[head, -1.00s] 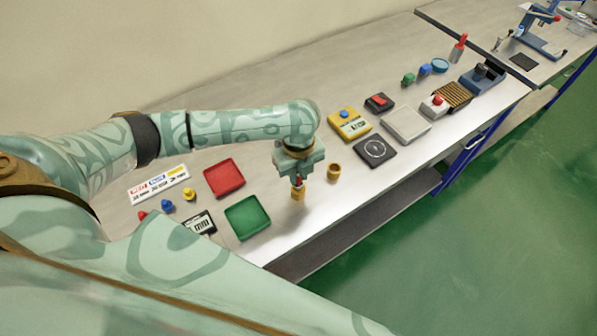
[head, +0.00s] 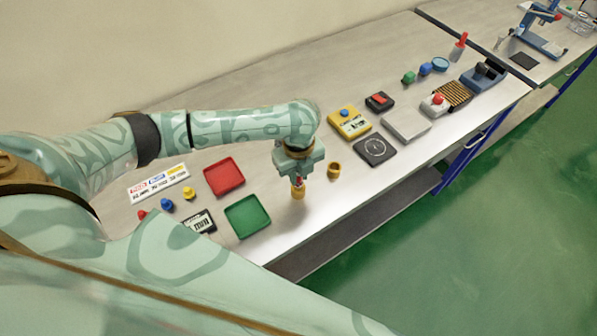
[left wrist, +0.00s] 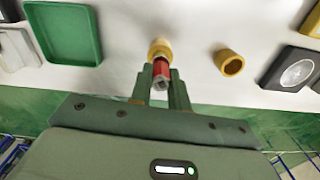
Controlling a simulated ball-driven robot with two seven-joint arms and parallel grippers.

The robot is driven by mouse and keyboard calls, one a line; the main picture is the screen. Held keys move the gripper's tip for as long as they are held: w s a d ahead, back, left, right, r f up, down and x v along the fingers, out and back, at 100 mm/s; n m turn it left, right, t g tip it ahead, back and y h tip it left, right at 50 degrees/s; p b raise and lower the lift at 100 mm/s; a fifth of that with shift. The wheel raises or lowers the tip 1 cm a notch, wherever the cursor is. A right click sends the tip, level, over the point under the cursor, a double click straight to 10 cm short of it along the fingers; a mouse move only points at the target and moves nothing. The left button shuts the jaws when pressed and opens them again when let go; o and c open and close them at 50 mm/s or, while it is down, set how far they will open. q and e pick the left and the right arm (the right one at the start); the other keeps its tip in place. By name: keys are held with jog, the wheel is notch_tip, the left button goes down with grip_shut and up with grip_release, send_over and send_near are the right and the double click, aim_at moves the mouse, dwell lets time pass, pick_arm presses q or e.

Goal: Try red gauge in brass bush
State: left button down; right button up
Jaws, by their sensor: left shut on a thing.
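My left gripper (head: 298,176) is shut on the red gauge (left wrist: 161,70), a short red piece with a grey end between the fingers. A brass bush (head: 298,193) is directly below it; this bush also shows past the fingertips in the left wrist view (left wrist: 160,46). The gauge lines up with the bush and overlaps it in view; I cannot tell how deep its tip sits. A second brass bush (head: 334,170), with an open hole on top, stands apart to the right, and also in the left wrist view (left wrist: 229,62). My right gripper is not in view.
A green tray (head: 247,217) and a red tray (head: 223,177) lie left of the gripper. Small red, blue and yellow pieces (head: 167,206) stand farther left by a label card (head: 159,184). A black dial pad (head: 375,150) and a yellow box (head: 349,124) lie to the right.

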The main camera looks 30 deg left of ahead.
pick_arm(q)
jog(key=shift+r+p, duration=0.25)
jog(key=shift+p, duration=0.45)
dwell(0.7)
notch_tip(320, 180, up, 5)
jog(key=p, duration=0.6)
dwell(0.4)
